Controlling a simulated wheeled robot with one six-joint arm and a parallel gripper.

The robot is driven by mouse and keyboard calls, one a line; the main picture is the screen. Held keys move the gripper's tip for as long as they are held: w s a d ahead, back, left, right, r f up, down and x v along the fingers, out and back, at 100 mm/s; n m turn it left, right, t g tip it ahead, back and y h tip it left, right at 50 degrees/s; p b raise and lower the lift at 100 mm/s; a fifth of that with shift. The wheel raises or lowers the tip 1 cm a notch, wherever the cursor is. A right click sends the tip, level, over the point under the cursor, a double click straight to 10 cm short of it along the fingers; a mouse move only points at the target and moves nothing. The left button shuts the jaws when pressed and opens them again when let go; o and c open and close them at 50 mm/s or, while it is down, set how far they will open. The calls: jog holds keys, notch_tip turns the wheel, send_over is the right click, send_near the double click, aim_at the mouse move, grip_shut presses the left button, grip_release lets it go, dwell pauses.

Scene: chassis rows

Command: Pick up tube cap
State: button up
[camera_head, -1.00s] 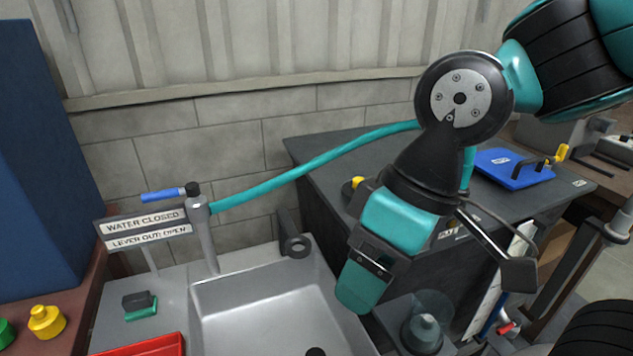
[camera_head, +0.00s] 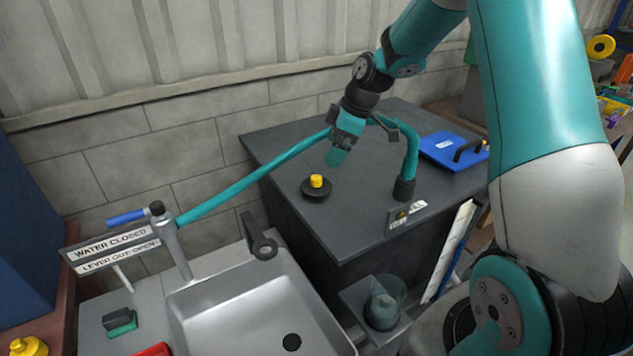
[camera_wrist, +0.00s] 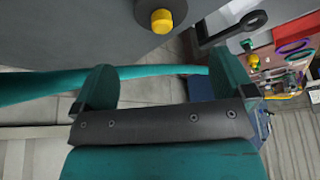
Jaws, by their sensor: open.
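A small yellow cap (camera_head: 316,181) sits upright on a black round base (camera_head: 317,193) on the dark bench; I take it for the tube cap. It also shows at the top of the wrist view (camera_wrist: 162,21), beyond my fingers and apart from them. My gripper (camera_head: 338,157) is above the bench, a little behind and to the right of the cap in the head view. In the wrist view its two teal fingers (camera_wrist: 163,85) are spread with nothing gripped between them. The teal tube (camera_head: 250,185) passes close by my gripper and crosses behind the fingers in the wrist view.
The tube runs from a tap post (camera_head: 172,245) beside the sink (camera_head: 240,310) to a black socket (camera_head: 404,188) on the bench (camera_head: 355,225). A blue lid with a handle (camera_head: 445,152) lies at the bench's right. A wall stands behind.

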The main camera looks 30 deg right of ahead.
aim_at(320, 177)
jog(key=p+x, duration=0.1)
jog(key=x, duration=0.4)
jog(key=shift+a+f, duration=0.15)
jog(key=shift+f, duration=0.05)
jog(key=shift+p+x, duration=1.2)
jog(key=shift+x, duration=1.5)
jog(key=shift+s+f, duration=0.1)
jog(key=shift+s, duration=0.05)
jog(key=c, duration=0.8)
